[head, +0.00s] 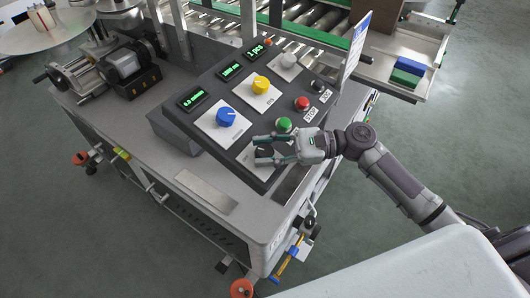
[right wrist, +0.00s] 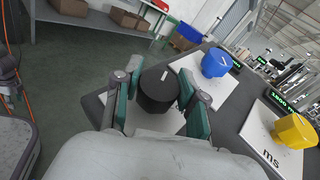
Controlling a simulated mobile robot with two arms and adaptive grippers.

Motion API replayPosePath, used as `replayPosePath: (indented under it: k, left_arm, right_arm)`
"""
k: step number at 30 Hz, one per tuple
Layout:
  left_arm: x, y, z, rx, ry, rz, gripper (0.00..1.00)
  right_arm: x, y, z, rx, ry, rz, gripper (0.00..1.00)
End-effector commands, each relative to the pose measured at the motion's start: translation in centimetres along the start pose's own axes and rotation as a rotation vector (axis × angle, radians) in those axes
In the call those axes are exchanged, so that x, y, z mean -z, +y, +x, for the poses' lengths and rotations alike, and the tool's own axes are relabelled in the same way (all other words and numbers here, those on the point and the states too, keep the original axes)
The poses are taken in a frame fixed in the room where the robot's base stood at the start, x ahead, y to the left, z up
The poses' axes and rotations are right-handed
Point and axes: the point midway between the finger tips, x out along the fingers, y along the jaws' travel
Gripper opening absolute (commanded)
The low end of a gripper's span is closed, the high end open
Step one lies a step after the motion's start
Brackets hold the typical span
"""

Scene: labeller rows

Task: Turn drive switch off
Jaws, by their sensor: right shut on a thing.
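The drive switch appears to be the black knob (right wrist: 158,92) with a short white mark on top. In the right wrist view it stands on a white plate between the two teal fingers of my right gripper (right wrist: 160,100). In the head view my right gripper (head: 266,150) reaches in from the right to the lower corner of the dark control panel (head: 190,132), fingers either side of the knob. It is shut on the knob; the fingers partly hide it, and its label is not readable. My left gripper is not in view.
A blue knob (head: 226,117), a yellow knob (head: 261,84), a green button (head: 284,125) and a red button (head: 302,103) sit nearby on the panel. An upright white sign (head: 355,45) stands at its far right corner. The grey bench front (head: 245,218) is mostly clear.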

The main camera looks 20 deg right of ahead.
Motion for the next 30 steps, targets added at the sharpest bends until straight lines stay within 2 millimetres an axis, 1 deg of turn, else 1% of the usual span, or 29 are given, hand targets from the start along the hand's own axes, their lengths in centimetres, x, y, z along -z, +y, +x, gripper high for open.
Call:
replayPosePath:
  k: [6,12,21,30]
  left_arm:
    - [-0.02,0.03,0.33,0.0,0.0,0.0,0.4]
    - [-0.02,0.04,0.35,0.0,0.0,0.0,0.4]
    - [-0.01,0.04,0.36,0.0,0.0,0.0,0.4]
    - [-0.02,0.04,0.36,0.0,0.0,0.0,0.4]
  right_arm:
    - [-0.06,-0.16,0.02,-0.154,0.0,-0.052,0.06]
    - [-0.06,-0.06,0.02,-0.252,0.0,-0.081,0.06]
    - [-0.05,0.05,0.03,-0.315,0.0,-0.1,0.06]
    - [-0.03,0.08,0.04,-0.321,-0.001,-0.102,0.06]
